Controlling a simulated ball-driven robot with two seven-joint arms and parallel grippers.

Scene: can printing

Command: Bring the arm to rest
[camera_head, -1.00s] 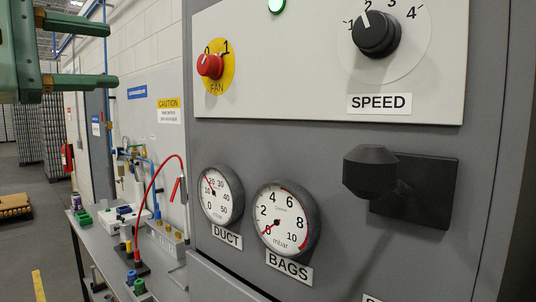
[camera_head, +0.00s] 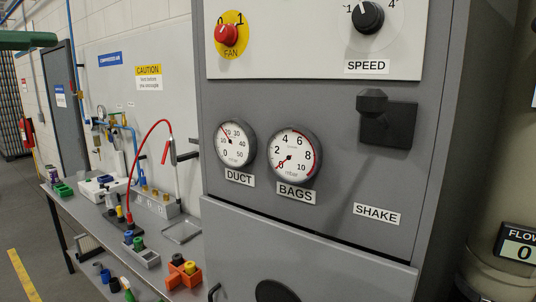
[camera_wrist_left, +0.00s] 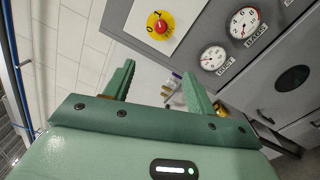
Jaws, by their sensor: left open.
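My left gripper (camera_wrist_left: 156,92) shows in the left wrist view with its two green fingers apart and nothing between them. It faces the wall and the grey cabinet's side and touches nothing that I can see. In the head view only a green piece of my left arm (camera_head: 25,40) shows at the upper left edge. The cabinet (camera_head: 330,150) carries a red fan knob (camera_head: 227,35) on a yellow disc, a black speed knob (camera_head: 367,17), two gauges and a black shake handle (camera_head: 372,102). My right gripper is in neither view.
A bench (camera_head: 88,232) along the wall left of the cabinet holds a red hose (camera_head: 137,153), a white box, coloured fittings and an orange block (camera_head: 183,275). A flow display (camera_head: 518,245) stands at the right. Floor is open at the left.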

